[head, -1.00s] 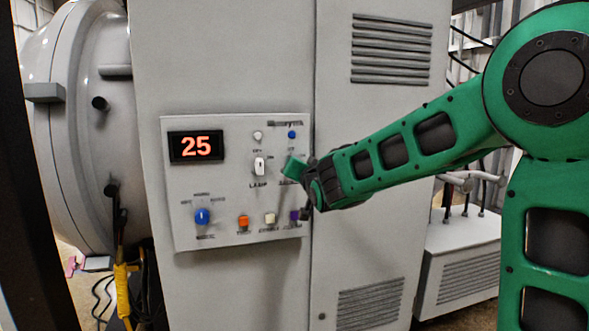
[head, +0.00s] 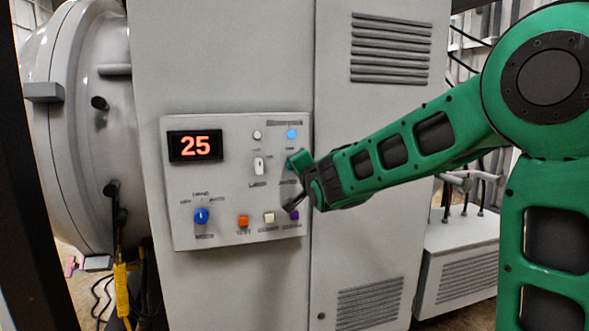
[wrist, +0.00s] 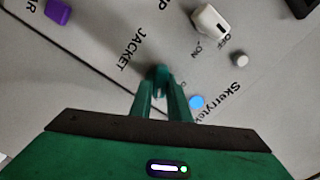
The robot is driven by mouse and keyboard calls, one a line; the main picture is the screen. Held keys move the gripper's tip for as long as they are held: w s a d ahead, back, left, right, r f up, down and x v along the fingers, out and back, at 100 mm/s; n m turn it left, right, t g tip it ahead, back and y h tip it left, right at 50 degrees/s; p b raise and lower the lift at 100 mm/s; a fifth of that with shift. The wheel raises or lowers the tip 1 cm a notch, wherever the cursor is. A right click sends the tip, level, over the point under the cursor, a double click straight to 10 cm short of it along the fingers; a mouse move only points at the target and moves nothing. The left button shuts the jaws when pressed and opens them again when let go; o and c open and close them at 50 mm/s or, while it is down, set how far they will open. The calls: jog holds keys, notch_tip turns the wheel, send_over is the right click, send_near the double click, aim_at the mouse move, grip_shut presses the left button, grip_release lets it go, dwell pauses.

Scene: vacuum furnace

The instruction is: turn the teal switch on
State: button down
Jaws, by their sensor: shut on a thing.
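In the head view my gripper (head: 296,161) is at the panel's right side and hides the switch. The round lamp (head: 291,134) above the switch glows bright light blue. It also shows lit beside my right finger in the wrist view (wrist: 196,102).
A white switch (head: 259,165) with a small white lamp (head: 257,135) is left of my gripper. A purple button (head: 293,214) is below it. The blue knob (head: 202,215), orange button (head: 243,221) and cream button (head: 269,217) line the bottom. The display (head: 195,146) reads 25.

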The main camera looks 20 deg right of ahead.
jog(key=shift+d+f, duration=0.2)
jog(key=c, duration=1.7)
grip_release()
jog(key=shift+r, duration=0.1)
jog(key=shift+a, duration=0.1)
jog(key=s, duration=1)
jog(key=shift+s, duration=0.35)
jog(key=s+d+f+n+g+h, duration=0.2)
jog(key=s+d+f+g+h, duration=0.2)
jog(key=s+d+f+g, duration=0.85)
jog(key=s+d+f+n+g+y, duration=0.1)
jog(key=s+f, duration=0.3)
jog(key=s, duration=0.5)
jog(key=s+d+f+n+g+y, duration=0.1)
jog(key=s+d+f+g, duration=0.1)
jog(key=s, duration=0.7)
jog(key=s+d+f+n+g+y, duration=0.1)
jog(key=s+f+g+y, duration=0.1)
jog(key=s+f, duration=0.3)
jog(key=shift+s+d+f+n+g, duration=0.1)
jog(key=shift+s+f+n+g, duration=0.1)
jog(key=shift+s, duration=0.95)
jog(key=shift+s+d+f+n+g, duration=0.1)
jog(key=shift+s+n, duration=0.1)
jog(key=shift+s, duration=0.95)
